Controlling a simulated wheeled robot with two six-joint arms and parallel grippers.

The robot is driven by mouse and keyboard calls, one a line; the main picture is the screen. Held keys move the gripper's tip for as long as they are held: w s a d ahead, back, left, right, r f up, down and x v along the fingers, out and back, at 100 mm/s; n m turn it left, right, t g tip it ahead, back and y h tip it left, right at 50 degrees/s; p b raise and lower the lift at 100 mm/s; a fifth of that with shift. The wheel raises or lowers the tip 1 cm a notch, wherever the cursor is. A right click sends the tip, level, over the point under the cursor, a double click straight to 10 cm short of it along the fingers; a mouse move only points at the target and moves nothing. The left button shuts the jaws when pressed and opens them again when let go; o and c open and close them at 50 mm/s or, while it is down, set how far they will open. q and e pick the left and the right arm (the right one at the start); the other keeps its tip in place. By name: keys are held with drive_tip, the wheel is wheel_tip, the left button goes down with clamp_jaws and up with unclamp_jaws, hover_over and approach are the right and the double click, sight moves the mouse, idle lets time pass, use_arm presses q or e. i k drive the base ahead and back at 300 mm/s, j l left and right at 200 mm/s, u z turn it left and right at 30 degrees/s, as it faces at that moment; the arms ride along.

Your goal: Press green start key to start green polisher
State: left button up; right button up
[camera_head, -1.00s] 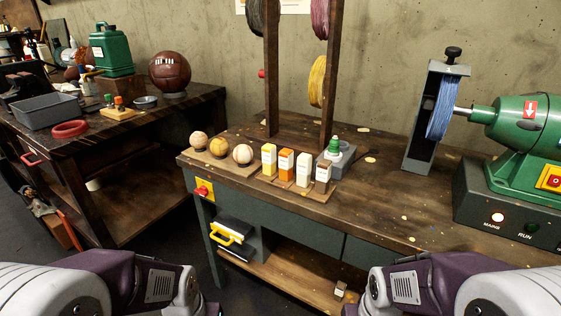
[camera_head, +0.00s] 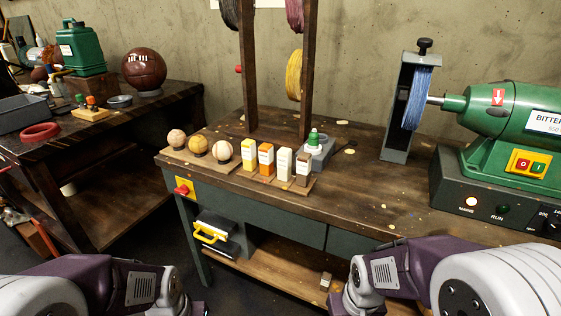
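The green polisher (camera_head: 505,110) stands at the right end of the bench, cut off by the right picture edge. Its blue buffing wheel (camera_head: 416,98) sits in a grey guard. On its front is a yellow switch plate with a red key (camera_head: 521,165) on the left and the green start key (camera_head: 537,168) on the right. On the dark base below, the MAINS lamp (camera_head: 471,202) is lit and the RUN lamp (camera_head: 503,210) looks dark. My two arms show at the bottom, below and apart from the polisher. Their gripper fingers are out of the picture.
The wooden bench (camera_head: 375,185) has free room before the buffing wheel. Several polish bars (camera_head: 267,160) and three balls (camera_head: 198,146) stand on its left part. A dark post rack (camera_head: 307,70) rises behind them. A red switch (camera_head: 183,189) is on the bench's left front.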

sight(538, 166)
drive_tip(key=z, duration=1.85)
